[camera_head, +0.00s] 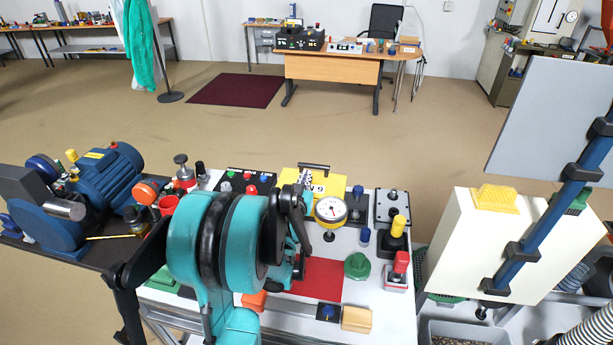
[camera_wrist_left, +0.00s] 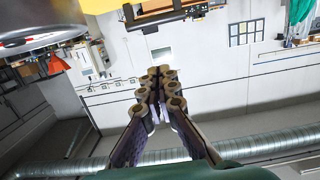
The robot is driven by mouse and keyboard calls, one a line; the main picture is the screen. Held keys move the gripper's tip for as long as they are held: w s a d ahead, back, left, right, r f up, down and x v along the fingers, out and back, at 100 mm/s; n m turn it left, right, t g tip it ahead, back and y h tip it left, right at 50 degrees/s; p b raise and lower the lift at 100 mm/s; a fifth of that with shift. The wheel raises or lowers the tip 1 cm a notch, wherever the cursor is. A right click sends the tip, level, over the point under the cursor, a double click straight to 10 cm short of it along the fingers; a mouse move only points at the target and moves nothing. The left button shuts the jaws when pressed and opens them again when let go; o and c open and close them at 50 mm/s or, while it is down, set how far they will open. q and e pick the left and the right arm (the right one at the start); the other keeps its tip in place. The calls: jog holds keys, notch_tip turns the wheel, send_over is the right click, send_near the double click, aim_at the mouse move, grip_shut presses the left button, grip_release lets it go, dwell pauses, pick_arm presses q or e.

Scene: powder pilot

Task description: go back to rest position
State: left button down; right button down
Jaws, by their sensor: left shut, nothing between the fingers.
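My left arm, teal and black, rises from the bottom of the head view and covers part of the white worktable (camera_head: 385,305). My left gripper (camera_head: 292,205) is dark and sits over the table, in front of the yellow box. In the left wrist view the gripper (camera_wrist_left: 158,88) has its fingers together with nothing between them, against the wall and pipe in the background. My right gripper is not in view.
A yellow box (camera_head: 338,187) and a round dial gauge (camera_head: 331,210) stand near the gripper. A blue motor (camera_head: 105,178) is at left, a cream panel (camera_head: 490,245) with a blue post at right. A green knob (camera_head: 357,265) lies on the table.

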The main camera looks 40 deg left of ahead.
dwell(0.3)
pick_arm(q)
jog(key=d+h, duration=0.1)
jog(key=d, duration=0.3)
jog(key=d+m+h, duration=0.1)
jog(key=d, duration=0.3)
jog(key=d+m+g+h, duration=0.1)
jog(key=d+h, duration=0.1)
jog(key=d, duration=0.2)
jog(key=shift+s+d+r, duration=0.15)
jog(key=shift+r, duration=0.25)
jog(key=s+d+f+m+g+h, duration=0.2)
jog(key=s+d+g, duration=0.1)
jog(key=s+d, duration=0.6)
jog(key=s+d+f+m+g+h, duration=0.1)
jog(key=s+d+f+g+h, duration=0.1)
jog(key=s+d, duration=0.8)
jog(key=shift+s+d+f+m+g+b, duration=0.3)
jog(key=shift+s+f+m+g+b, duration=0.15)
jog(key=shift+s+f+g, duration=0.3)
jog(key=shift+a, duration=0.1)
